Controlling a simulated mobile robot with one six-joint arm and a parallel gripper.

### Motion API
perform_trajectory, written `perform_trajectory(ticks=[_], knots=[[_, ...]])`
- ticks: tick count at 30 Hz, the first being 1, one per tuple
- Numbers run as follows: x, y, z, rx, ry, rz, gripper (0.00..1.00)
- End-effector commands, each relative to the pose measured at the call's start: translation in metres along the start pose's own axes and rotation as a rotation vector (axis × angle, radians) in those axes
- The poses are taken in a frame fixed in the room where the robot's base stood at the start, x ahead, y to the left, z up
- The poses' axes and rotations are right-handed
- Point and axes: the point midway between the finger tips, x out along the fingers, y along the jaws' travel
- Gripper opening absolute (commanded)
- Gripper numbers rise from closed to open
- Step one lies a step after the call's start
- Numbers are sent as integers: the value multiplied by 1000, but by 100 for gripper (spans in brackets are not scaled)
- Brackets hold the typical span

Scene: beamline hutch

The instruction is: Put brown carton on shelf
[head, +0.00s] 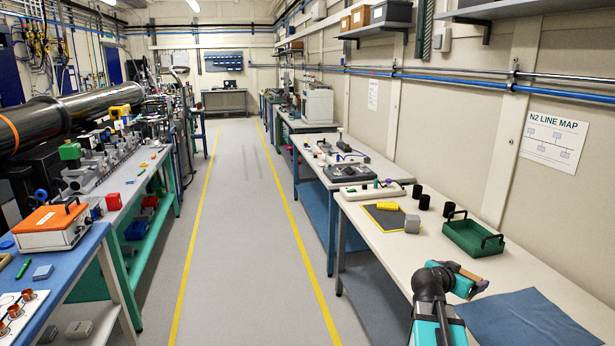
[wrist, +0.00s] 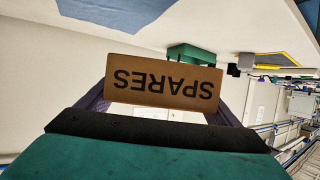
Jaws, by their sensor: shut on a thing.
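My gripper (head: 472,281) is at the lower right of the head view, above the right-hand bench. It is shut on the brown carton (head: 467,272). In the wrist view the carton (wrist: 163,82) sits between two purple fingers, its printed word SPARES appearing upside down. A wall shelf (head: 372,31) at the upper right of the head view carries brown boxes (head: 360,16) and a grey bin (head: 391,11). A nearer grey shelf (head: 490,11) is cut by the top edge; what it holds, if anything, is out of view.
Blue pipes (head: 450,78) run along the wall under the shelves. The aisle (head: 240,230) is clear.

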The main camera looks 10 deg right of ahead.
Motion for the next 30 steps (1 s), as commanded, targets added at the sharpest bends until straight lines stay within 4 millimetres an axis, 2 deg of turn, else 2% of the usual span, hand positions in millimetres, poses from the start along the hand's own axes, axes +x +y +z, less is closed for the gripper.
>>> perform_trajectory(ticks=[1,3,11,17,23,30], knots=[[-9,-17,-2,-9,2,-26,55],[-20,-36,-3,-22,2,-57,55],[-68,-108,-4,-75,2,-183,55],[-112,-162,-4,-121,3,-293,55],[-164,-215,-2,-171,3,-418,55],[-236,-274,0,-244,4,-596,55]])
